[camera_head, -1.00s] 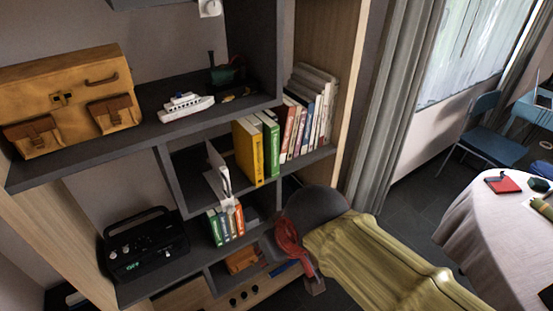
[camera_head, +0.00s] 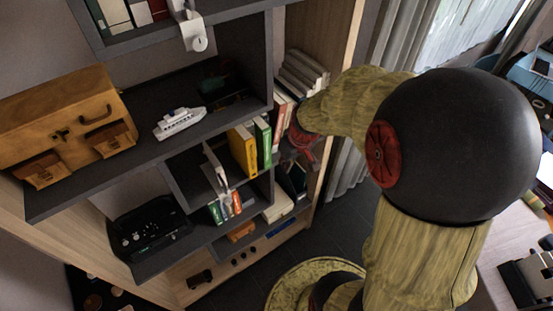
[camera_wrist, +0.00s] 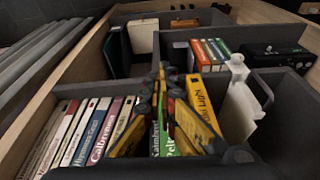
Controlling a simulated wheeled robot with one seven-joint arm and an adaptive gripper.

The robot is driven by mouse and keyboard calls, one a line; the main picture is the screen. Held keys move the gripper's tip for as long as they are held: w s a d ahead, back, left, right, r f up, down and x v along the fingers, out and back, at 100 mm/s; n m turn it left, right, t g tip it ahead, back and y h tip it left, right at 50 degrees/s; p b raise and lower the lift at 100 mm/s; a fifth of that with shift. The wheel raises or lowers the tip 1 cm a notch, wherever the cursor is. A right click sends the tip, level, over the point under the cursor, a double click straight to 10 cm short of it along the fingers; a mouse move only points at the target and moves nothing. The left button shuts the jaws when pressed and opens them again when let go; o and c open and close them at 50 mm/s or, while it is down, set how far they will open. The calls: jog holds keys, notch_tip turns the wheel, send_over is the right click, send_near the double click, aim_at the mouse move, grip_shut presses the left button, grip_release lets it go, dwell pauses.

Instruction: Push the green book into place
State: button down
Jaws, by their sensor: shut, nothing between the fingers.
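Green books (camera_head: 263,142) stand upright on a middle shelf, right of a thick yellow book (camera_head: 243,150) in the head view. In the wrist view a green spine (camera_wrist: 162,140) shows low in the middle, between and behind the finger parts, with the yellow book (camera_wrist: 200,105) to its right. My gripper (camera_wrist: 158,76) is shut and empty, its fingers in front of the green spines. I cannot tell whether it touches them. In the head view the gripper's tips are hard to make out near the shelf, below the red wrist part.
A row of white, red and blue books (camera_wrist: 90,130) stands left of the green ones in the wrist view. A white figure (camera_wrist: 238,95) stands beside the yellow book. A lower compartment holds small coloured books (camera_head: 226,207). A white model ship (camera_head: 180,122) sits on the shelf above.

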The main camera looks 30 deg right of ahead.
aim_at(267, 159)
jog(key=w+f, duration=0.6)
jog(key=f, duration=0.3)
jog(key=shift+w+a+f+n, duration=0.2)
jog(key=shift+w+n, duration=0.1)
jog(key=shift+w, duration=0.1)
jog(key=w+b, duration=0.1)
jog(key=w, duration=0.4)
jog(key=shift+s+f, duration=0.1)
jog(key=shift+s, duration=0.05)
dwell(0.4)
